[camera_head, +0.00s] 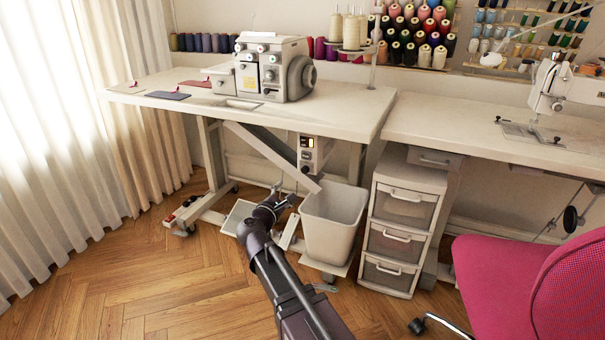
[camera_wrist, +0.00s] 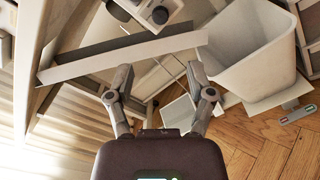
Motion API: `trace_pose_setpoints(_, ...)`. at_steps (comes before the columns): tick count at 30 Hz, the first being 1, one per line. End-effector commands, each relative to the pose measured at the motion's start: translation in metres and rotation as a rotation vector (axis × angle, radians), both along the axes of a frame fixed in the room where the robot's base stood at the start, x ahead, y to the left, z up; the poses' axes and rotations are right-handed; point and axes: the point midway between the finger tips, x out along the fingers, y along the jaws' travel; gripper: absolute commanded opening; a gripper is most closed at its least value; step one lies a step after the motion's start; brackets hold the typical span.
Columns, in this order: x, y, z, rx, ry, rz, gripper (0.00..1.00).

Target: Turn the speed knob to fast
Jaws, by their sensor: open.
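The speed knob (camera_head: 306,169) is a small dark round knob low on the control box (camera_head: 308,150) under the sewing table. The box also has a small lit display and a switch. In the wrist view a round dark-centred knob (camera_wrist: 160,14) shows at the top, on the pale box (camera_wrist: 138,10). Which way the knob points is too small to tell. My gripper (camera_head: 282,196) is below and left of the box in the head view, apart from it. In the wrist view my gripper (camera_wrist: 159,72) is open, with nothing between its fingers.
A slanted pale trough (camera_head: 270,152) runs down beside the box toward the white bin (camera_head: 331,238); in the wrist view the trough (camera_wrist: 120,58) crosses between fingers and knob. A drawer unit (camera_head: 401,230) and pink chair (camera_head: 540,285) stand right. The floor (camera_head: 130,290) at left is clear.

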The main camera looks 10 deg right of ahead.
Motion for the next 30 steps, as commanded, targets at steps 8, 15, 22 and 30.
trace_pose_setpoints(8, 0.031, -0.016, 0.000, 0.001, 0.000, -0.002, 0.69)
trace_pose_setpoints(15, 0.063, -0.035, 0.000, 0.001, -0.001, -0.003, 0.69)
trace_pose_setpoints(22, 0.091, -0.052, 0.000, 0.001, -0.001, -0.003, 0.69)
trace_pose_setpoints(30, 0.110, -0.064, 0.000, 0.001, 0.000, -0.002, 0.69)
